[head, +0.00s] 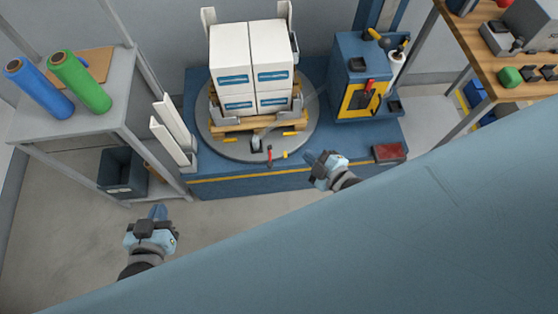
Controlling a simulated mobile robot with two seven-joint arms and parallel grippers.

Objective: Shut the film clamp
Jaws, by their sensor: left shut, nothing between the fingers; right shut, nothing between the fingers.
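A small grey and black fitting (257,144) at the front edge of the round turntable (222,146) looks like the film clamp. A red-tipped lever (269,154) sticks out beside it toward the front. Whether its jaw stands open or shut is too small to tell. My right gripper (311,157) is shut and empty, to the right of the clamp and apart from it, over the front of the blue base. My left gripper (157,211) is shut and empty, far to the lower left, over the floor.
White boxes (231,50) stand on a wooden pallet (230,122) on the turntable. A blue machine cabinet (349,55) stands to the right. A grey shelf (62,119) with film rolls is at left, a wooden workbench (515,90) at right. A pale blue surface fills the lower right.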

